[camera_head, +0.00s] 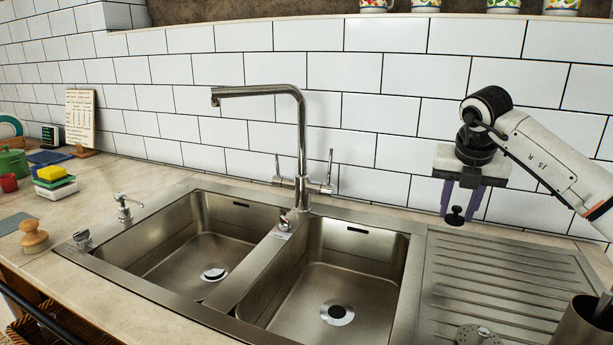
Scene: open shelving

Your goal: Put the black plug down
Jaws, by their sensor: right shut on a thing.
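The black plug (455,216) is a small dark disc with a short stem. It hangs between the fingertips of my right gripper (459,206), which is shut on it. The gripper points down, and the plug is in the air above the back left part of the ridged steel drainboard (510,283), to the right of the right basin. My left gripper is not in view.
The right basin (340,280) and left basin (195,245) are empty, each with a drain. A tall tap (301,150) stands behind them. A metal cup (578,325) and a round strainer (476,336) are at the front right. Dishes and a yellow sponge (52,173) sit far left.

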